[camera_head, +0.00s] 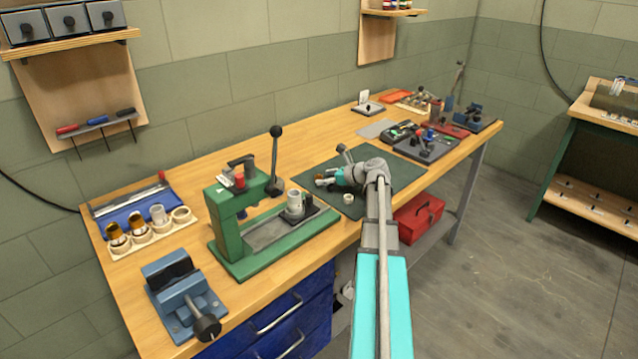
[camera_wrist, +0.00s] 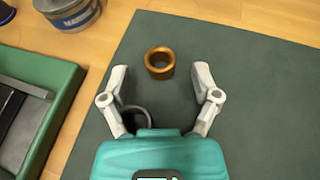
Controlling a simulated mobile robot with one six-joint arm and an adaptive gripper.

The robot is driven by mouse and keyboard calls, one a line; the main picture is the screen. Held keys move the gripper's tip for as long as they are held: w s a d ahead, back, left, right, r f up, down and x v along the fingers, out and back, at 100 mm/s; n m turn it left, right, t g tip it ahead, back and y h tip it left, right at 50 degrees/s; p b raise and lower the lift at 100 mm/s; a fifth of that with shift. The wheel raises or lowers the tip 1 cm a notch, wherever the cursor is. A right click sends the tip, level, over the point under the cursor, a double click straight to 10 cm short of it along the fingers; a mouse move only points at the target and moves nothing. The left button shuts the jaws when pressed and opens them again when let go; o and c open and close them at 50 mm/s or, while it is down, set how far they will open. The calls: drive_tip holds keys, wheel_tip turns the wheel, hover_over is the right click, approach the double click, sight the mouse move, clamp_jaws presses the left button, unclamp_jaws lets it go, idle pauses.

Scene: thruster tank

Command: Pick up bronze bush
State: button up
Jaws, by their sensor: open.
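The bronze bush (camera_wrist: 160,62), a short copper-brown ring with an open bore, stands on the dark green mat (camera_wrist: 225,60) in the wrist view. My gripper (camera_wrist: 160,78) is open and empty. Its two pale fingers point toward the bush, one on each side, with the bush just ahead of and between the tips and touching neither. In the head view my gripper (camera_head: 322,179) is low over the mat, and the bush is mostly hidden or too small there to make out surely.
A dark grey ring (camera_wrist: 137,118) lies partly hidden behind the left finger. A small pale ring (camera_head: 348,198) is on the mat. The green press (camera_head: 250,220) stands left of the mat, and a dark tray of tools (camera_head: 428,148) lies to the right. A round tin (camera_wrist: 68,14) is at upper left.

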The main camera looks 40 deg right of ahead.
drive_tip(key=shift+w+a+f, duration=0.2)
drive_tip(key=shift+w+f, duration=0.1)
drive_tip(key=shift+w, duration=0.35)
clamp_jaws()
